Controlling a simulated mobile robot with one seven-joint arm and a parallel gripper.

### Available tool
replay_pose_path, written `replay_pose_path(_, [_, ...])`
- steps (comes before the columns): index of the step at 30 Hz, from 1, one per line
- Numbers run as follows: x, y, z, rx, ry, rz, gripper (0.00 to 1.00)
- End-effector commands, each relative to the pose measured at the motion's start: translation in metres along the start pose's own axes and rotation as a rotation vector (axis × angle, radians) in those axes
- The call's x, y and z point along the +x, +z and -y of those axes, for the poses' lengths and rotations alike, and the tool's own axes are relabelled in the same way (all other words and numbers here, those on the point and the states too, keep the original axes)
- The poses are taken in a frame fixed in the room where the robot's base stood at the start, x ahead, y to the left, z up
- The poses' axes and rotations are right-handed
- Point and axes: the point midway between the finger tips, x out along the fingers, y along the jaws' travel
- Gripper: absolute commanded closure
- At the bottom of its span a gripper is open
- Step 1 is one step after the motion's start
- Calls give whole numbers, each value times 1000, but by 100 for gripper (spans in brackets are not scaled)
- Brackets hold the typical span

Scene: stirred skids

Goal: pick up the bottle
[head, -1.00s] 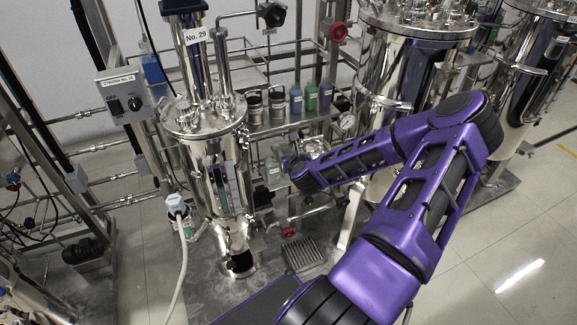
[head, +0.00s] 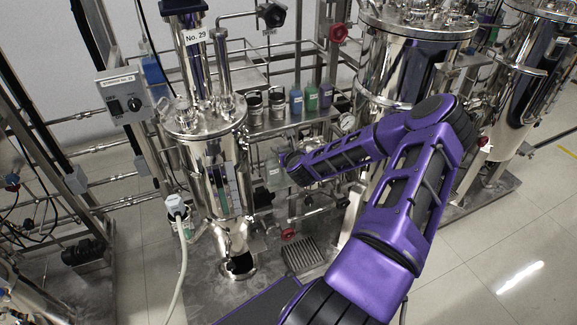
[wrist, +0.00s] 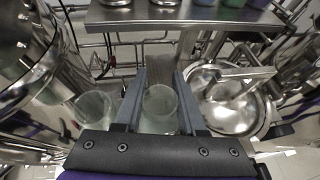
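A clear, pale glass bottle (wrist: 159,104) stands between the two fingers of my gripper (wrist: 160,92) in the wrist view. The fingers are spread, one on each side of it, and I cannot tell if they touch it. A pale, see-through bottle with a label (head: 273,174) shows in the head view just left of my wrist, which hides most of my gripper there. A second clear glass vessel (wrist: 93,107) stands left of the fingers in the wrist view. Blue (head: 296,101), green (head: 311,97) and purple (head: 326,95) bottles stand on the shelf behind.
A steel shelf (wrist: 190,16) crosses above and beyond the fingers. A shiny steel bowl-like vessel (wrist: 232,112) is close on the right. A tall steel tank (head: 205,150) stands left of my wrist, and a larger tank (head: 400,75) behind my arm. Pipes surround the area.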

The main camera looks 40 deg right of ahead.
Motion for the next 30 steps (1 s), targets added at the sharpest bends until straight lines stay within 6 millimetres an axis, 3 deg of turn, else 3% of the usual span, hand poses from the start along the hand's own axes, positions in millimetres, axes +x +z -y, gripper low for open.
replay_pose_path(3, [0, 0, 0, 0, 0, 0, 100])
replay_pose_path(14, [-3, 6, 0, -1, -1, 3, 100])
replay_pose_path(25, [-33, 69, 1, -3, -1, 4, 100])
replay_pose_path(30, [-42, 86, 0, -1, -1, 2, 100])
